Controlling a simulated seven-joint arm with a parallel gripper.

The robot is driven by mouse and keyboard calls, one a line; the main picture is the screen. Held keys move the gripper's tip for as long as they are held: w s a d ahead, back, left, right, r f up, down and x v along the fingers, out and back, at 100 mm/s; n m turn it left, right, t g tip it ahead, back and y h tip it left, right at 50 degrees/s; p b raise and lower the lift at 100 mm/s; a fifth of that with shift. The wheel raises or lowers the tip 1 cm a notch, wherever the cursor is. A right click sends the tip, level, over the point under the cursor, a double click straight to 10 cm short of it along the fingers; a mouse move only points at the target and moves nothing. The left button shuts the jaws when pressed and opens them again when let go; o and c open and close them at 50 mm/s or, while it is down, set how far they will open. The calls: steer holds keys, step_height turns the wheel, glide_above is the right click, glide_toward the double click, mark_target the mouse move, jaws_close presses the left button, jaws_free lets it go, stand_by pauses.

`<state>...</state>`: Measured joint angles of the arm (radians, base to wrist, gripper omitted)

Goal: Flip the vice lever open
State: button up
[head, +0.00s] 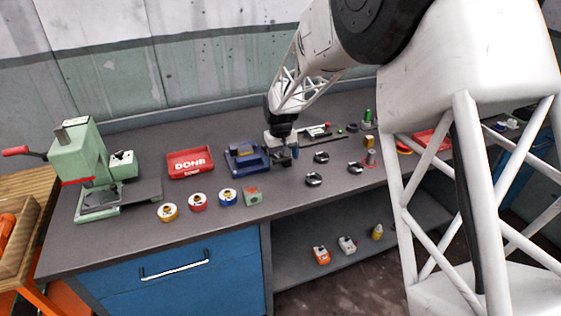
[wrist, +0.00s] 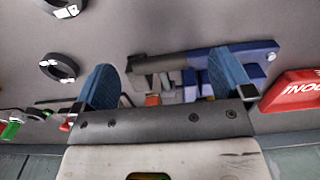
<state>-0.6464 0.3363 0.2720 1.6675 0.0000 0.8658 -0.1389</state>
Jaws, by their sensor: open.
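The blue vice (head: 246,163) stands on the bench just right of the red tray in the head view. In the wrist view its blue body (wrist: 262,50) and grey parts show partly between and behind the fingers. A small red part (wrist: 152,100) shows between the fingers. I cannot clearly tell which part is the lever. My gripper (head: 283,155) is at the right side of the vice, low over the bench. In the wrist view my gripper (wrist: 165,76) has its two blue fingers wide apart, with nothing held. I cannot tell whether a finger touches the vice.
A red DONE tray (head: 190,162) lies left of the vice. A green press (head: 82,165) stands at the far left. Dark rings (head: 321,157) lie right of my gripper.

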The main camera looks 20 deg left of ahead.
mark_target(276, 155)
steer(key=shift+f, duration=1.1)
steer(key=c, duration=1.3)
steer(key=shift+r, duration=0.15)
steer(key=shift+w+a+r+g+h, duration=0.2)
steer(key=shift+r+g+h, duration=0.2)
steer(key=shift+g+h, duration=0.15)
steer(key=shift+w+a+r+g+h, duration=0.2)
steer(key=shift+r+g+h, duration=0.25)
steer(key=shift+g+h, duration=0.15)
steer(key=shift+w+a+r+g+h, duration=0.2)
steer(key=shift+r+g+h, duration=0.2)
steer(key=shift+g+h, duration=0.15)
steer(key=shift+w+a+r+g+h, duration=0.3)
steer(key=shift+a+r+g+h, duration=0.05)
steer(key=shift+g+h, duration=0.3)
steer(key=shift+w+a+r+g+h, duration=0.3)
steer(key=shift+w+r+g+h, duration=0.1)
steer(key=shift+g+h, duration=0.3)
steer(key=shift+w+a+r+g+h, duration=0.25)
steer(key=shift+a+r+g+h, duration=0.1)
steer(key=shift+g+h, duration=0.3)
